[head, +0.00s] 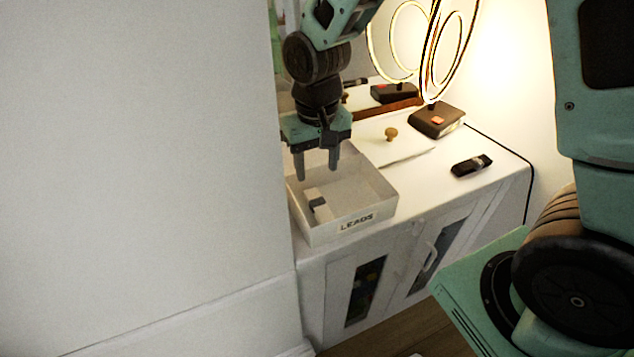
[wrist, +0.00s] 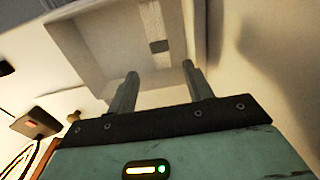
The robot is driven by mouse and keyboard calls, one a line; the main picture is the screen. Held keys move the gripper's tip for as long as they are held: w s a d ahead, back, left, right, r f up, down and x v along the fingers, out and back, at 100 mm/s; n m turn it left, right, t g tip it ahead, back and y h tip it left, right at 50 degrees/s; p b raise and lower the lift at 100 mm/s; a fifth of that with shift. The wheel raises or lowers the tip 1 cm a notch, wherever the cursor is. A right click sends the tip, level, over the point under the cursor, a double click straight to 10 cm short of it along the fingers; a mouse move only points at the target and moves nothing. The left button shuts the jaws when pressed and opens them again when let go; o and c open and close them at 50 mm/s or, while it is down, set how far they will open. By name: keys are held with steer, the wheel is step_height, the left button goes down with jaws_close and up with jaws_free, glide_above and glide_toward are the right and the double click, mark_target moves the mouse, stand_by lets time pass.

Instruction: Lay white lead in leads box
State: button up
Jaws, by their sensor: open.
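The leads box (head: 372,220) is a white open-topped box with a "LEADS" label on its front, standing on the white cabinet top. The white lead (head: 312,196), a pale strip with a dark band, lies inside the box toward its left side. In the wrist view the lead (wrist: 152,17) shows on the box floor beyond the fingertips, and the box wall (wrist: 75,50) shows around it. My gripper (head: 318,172) is open and empty, pointing down over the back left of the box. It also shows in the wrist view (wrist: 160,80), apart from the lead.
A dark bundled lead (head: 472,165) lies on the cabinet top (head: 440,185) to the right. A ring lamp (head: 437,120) and a small wooden knob (head: 391,134) stand behind. A white wall (head: 140,160) is close on the left. The front right of the top is clear.

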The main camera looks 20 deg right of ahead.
steer(key=shift+r, duration=1.6)
steer(key=s+d+r+t, duration=0.25)
steer(key=s+d, duration=0.45)
steer(key=d, duration=0.5)
steer(key=s+a+r+n+g, duration=0.1)
steer(key=s+a+n, duration=0.2)
steer(key=s+a, duration=0.3)
steer(key=s+a+n+g, duration=0.1)
steer(key=s+a+n, duration=0.3)
steer(key=s+a, duration=0.3)
steer(key=a, duration=0.5)
steer(key=shift+a+r+n+y, duration=0.15)
steer(key=shift+r+n+y, duration=0.15)
steer(key=shift+r, duration=0.1)
steer(key=shift+g, duration=0.25)
